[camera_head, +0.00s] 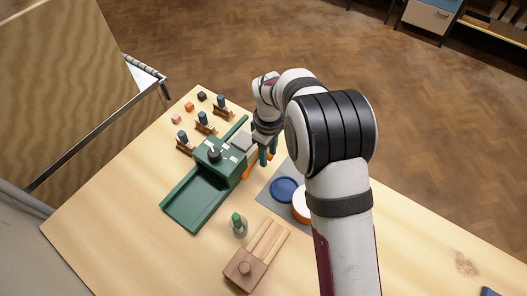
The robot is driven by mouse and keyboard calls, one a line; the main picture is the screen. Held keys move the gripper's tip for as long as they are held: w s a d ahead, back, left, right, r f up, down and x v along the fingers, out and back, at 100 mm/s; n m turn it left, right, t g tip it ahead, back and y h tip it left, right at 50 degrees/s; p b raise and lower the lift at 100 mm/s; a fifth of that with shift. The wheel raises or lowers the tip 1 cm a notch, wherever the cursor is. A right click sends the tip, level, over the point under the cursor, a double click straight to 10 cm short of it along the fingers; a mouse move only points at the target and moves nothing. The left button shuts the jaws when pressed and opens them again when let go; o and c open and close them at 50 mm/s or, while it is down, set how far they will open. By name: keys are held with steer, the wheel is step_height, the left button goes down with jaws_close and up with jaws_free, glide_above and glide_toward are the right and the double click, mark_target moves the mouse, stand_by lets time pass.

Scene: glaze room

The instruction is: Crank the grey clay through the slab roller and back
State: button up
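The green slab roller (190,203) stands on the left part of the table, its empty tray toward the lower left and a dark knob (214,154) on top of its body. A flat grey square, likely the grey clay (241,140), lies on the far side of the roller body. My arm hides part of this area. I cannot tell whether the fingers hold anything.
Several small coloured cubes (189,106) and wooden stands with dark blue cylinders (204,120) are behind the roller. A blue disc (285,189) and an orange-and-white round item (300,205) are right of it. A green-topped bottle (237,223) and wooden block (245,270) stand in front.

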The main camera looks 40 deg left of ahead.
steer(key=shift+s+r, duration=0.15)
steer(key=shift+s, duration=0.25)
step_height(320, 180, up, 7)
steer(key=shift+f, duration=0.1)
stand_by(0.4)
steer(key=shift+d+r, duration=0.2)
steer(key=shift+d, duration=0.05)
steer(key=s+d+r+m, duration=0.1)
steer(key=d+r+m, duration=0.4)
steer(key=d, duration=0.4)
steer(key=s+d+r+m, duration=0.2)
steer(key=d+r+m, duration=0.25)
steer(key=d, duration=0.45)
steer(key=s+d+m+y, duration=0.1)
steer(key=s+d+m, duration=1.1)
steer(key=s+m, duration=0.2)
steer(key=shift+s+f+y, duration=0.3)
steer(key=shift+s+y, duration=0.1)
steer(key=shift+s, duration=0.45)
